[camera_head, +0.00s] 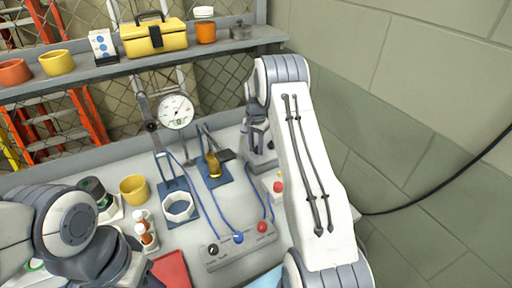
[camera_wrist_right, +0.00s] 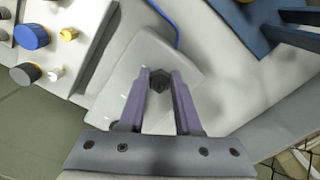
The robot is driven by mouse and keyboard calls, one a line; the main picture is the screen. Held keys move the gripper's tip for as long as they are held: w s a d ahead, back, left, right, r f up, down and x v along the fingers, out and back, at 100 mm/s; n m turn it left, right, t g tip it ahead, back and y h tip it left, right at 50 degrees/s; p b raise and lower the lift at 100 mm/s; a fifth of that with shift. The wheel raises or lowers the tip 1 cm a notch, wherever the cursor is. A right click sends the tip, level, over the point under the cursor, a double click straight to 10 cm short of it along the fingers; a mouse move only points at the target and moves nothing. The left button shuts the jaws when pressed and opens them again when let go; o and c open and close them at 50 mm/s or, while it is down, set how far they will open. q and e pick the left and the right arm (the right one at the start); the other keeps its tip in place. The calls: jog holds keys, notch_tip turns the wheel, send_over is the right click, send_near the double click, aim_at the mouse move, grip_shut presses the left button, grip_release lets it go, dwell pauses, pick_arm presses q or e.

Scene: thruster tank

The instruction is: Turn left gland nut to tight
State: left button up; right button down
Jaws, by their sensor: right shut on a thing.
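A dark hexagonal nut (camera_wrist_right: 159,82) stands on a pale grey plate (camera_wrist_right: 186,52) in the right wrist view. My right gripper (camera_wrist_right: 160,76) has its purple fingers on either side of the nut, shut on it. In the head view my right gripper (camera_head: 257,138) points down at a grey fixture (camera_head: 262,163) at the back right of the bench; the nut is hidden there. I cannot tell from these frames whether this is the left nut or how tight it is. My left arm comes in at the lower left, and its fingers do not show.
A control box (camera_head: 240,248) with black, blue and red knobs stands at the front. A round dial gauge (camera_head: 176,111), a yellow cup (camera_head: 134,189) and a white ring (camera_head: 179,207) stand on the bench. A shelf (camera_head: 226,46) holds a yellow toolbox (camera_head: 153,37). A wall is close on the right.

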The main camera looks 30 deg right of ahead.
aim_at(256, 149)
jog(key=c, duration=0.6)
grip_release()
jog(key=shift+w+d+r, duration=0.1)
jog(key=shift+w+r, duration=0.05)
jog(key=shift+r, duration=0.4)
notch_tip(256, 149, up, 10)
jog(key=b, duration=0.2)
jog(key=shift+f, duration=0.2)
